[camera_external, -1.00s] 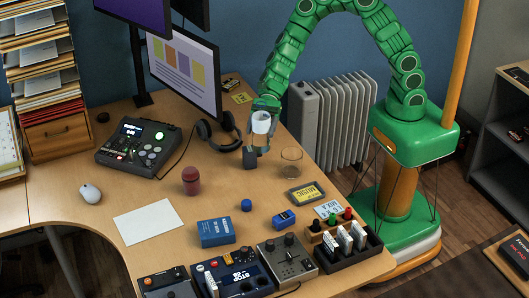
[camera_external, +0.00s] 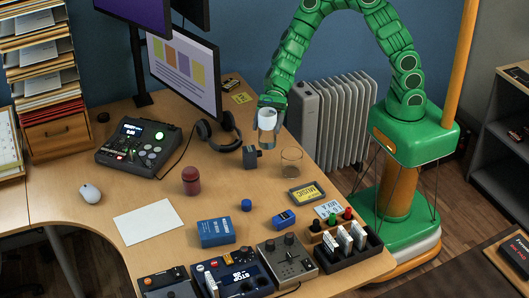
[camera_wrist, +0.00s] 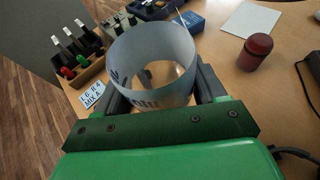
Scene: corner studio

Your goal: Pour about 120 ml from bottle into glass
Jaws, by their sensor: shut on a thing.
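My gripper (camera_external: 269,104) is shut on the bottle (camera_external: 267,121), a see-through cylinder with a whitish band. It holds it roughly upright beside the headphones, to the left of and higher in the picture than the glass. In the wrist view, my gripper (camera_wrist: 157,95) has a dark finger on each side of the bottle (camera_wrist: 152,55), whose round end faces the camera. The glass (camera_external: 291,161) is a clear, low tumbler standing on the desk near its right edge. I cannot make out the liquid level in the bottle or any liquid in the glass.
A dark small block (camera_external: 250,157) stands left of the glass. Headphones (camera_external: 219,134) and a monitor (camera_external: 184,73) are further left. A yellow-labelled cassette (camera_external: 307,193), a blue cap (camera_external: 246,204) and a dark red jar (camera_external: 191,181) lie nearer the front. A radiator (camera_external: 334,120) stands behind.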

